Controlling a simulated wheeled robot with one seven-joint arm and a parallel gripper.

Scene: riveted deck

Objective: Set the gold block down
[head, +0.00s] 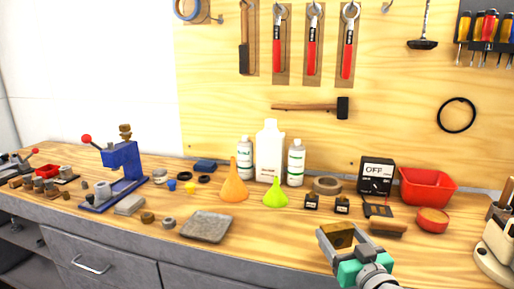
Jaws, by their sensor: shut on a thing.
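My gripper (343,244) is at the lower right of the head view, over the front part of the wooden workbench (285,234). It is shut on the gold block (338,234), a brownish-gold piece between its grey fingers. The block looks to be held above the bench top, but the gap beneath it is hidden by the gripper.
A grey square tray (207,227) lies left of my gripper. Bare wood lies between the tray and gripper.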

